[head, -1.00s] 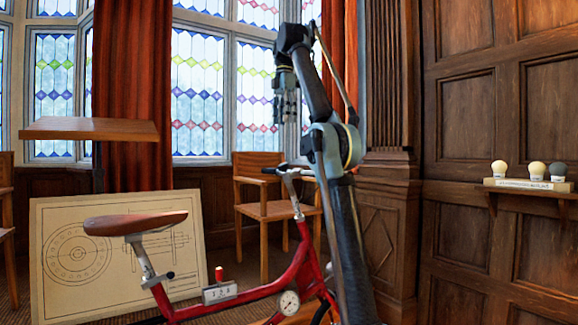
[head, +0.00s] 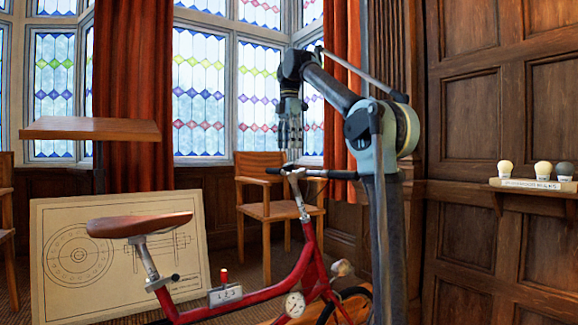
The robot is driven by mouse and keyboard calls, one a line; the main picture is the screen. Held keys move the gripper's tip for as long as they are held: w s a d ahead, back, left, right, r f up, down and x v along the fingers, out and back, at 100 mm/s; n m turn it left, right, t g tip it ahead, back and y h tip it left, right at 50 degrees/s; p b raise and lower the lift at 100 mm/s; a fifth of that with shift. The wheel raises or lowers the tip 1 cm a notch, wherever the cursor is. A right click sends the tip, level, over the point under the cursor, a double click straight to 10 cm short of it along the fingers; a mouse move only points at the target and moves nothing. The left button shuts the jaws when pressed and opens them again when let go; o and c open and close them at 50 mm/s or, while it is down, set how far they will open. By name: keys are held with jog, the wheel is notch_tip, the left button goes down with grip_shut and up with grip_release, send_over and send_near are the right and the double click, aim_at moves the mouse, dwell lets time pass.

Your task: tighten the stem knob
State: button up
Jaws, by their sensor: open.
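The red bicycle (head: 285,285) stands in front of me. Its silver handlebar stem (head: 299,200) rises from the red frame to the handlebar (head: 330,174) with dark grips. The stem knob is too small to make out for sure on the stem. My gripper (head: 291,145) points down just above the top of the stem, near the handlebar's left part. It is open, holds nothing visible, and looks apart from the bar, though depth is hard to judge. My arm hides some of the area right of the handlebar.
A brown saddle (head: 140,224) is at left, with a small knob (head: 175,277) on its post. A counter box (head: 225,295) and round dial (head: 295,304) sit on the frame. Behind are a drawing board (head: 60,225) and wooden chair (head: 266,212).

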aim_at(289, 164)
notch_tip(289, 164, down, 7)
jog(key=shift+f, duration=0.15)
dwell(0.4)
jog(key=c, duration=1.1)
